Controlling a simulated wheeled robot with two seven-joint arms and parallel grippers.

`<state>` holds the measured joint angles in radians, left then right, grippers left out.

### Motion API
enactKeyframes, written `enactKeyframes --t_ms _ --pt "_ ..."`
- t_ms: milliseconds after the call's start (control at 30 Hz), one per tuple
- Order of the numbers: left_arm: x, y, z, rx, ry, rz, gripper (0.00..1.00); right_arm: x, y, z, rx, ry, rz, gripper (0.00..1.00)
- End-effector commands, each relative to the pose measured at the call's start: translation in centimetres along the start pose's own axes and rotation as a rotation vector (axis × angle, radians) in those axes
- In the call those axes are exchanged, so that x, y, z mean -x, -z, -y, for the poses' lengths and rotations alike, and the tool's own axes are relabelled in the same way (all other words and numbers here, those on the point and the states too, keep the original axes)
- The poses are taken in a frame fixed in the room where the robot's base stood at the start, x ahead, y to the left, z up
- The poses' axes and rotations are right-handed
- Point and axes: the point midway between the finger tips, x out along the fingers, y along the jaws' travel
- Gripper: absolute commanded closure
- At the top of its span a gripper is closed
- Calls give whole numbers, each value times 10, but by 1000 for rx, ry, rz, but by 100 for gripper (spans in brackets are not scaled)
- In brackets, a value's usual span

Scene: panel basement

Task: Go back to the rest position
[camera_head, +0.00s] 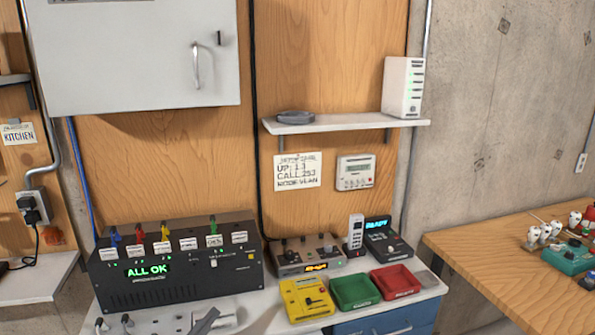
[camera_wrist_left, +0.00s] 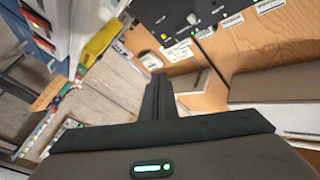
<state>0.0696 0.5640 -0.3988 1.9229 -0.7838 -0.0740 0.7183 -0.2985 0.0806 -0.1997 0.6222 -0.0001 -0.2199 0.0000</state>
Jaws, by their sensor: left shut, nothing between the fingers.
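The gripper is apart from the panel. The black switch panel (camera_head: 175,285) has coloured levers, white labels and a green "ALL OK" display; part of it also shows at the top of the left wrist view (camera_wrist_left: 175,18). My right gripper is in neither view.
A shelf (camera_head: 345,124) and a grey cabinet (camera_head: 135,55) are on the wall. A wooden table (camera_head: 490,250) stands at right.

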Motion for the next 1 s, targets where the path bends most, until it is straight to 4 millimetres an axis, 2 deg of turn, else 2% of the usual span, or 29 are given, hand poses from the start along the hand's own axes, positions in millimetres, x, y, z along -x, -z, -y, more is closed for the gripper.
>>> enactKeyframes --t_ms 333,467,567,667,800,900,1000 --pt "22 -16 -1 87 112 131 100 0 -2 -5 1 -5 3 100" --pt "41 -30 -4 138 168 229 100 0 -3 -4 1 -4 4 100" --pt "62 -45 -11 190 210 334 100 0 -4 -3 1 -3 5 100" --pt "95 -64 -26 258 243 486 100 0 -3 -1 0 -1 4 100" --pt "159 -89 -63 365 243 748 100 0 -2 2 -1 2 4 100" --pt "209 -98 -96 434 200 933 100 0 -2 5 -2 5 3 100" --pt "250 -97 -125 487 141 1075 100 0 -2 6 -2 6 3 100"
